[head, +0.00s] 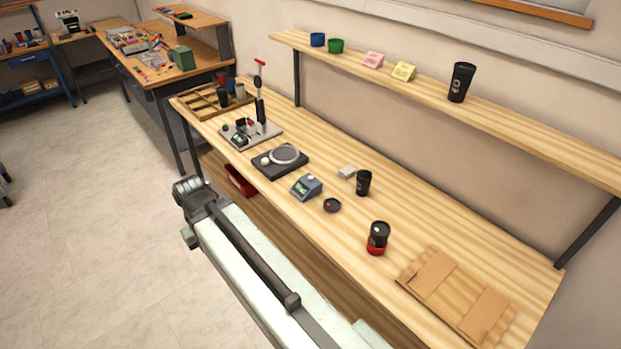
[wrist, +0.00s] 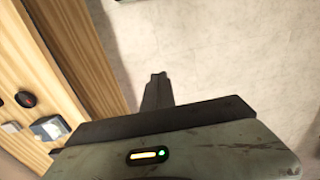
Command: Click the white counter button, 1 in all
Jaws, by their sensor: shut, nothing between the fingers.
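The counter is a small blue-grey box (head: 306,188) with a sloped face and a green display, standing near the front edge of the workbench. Its white button (head: 310,177) sits on top. In the wrist view a blue-grey box (wrist: 48,127), apparently the counter, is at the lower left, partly cut off by my gripper's body. My gripper (wrist: 158,76) is shut and empty. It points over the pale floor beside the bench, well apart from the counter. In the head view my arm extends along the bench front, and the fingertips cannot be made out.
On the workbench (head: 400,216), a dark round piece with a red centre (head: 331,205) and a black cup (head: 363,183) are right of the counter. A scale (head: 281,160) stands to its left. A black-and-red jar (head: 378,238) is farther right. A shelf (head: 520,138) runs above.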

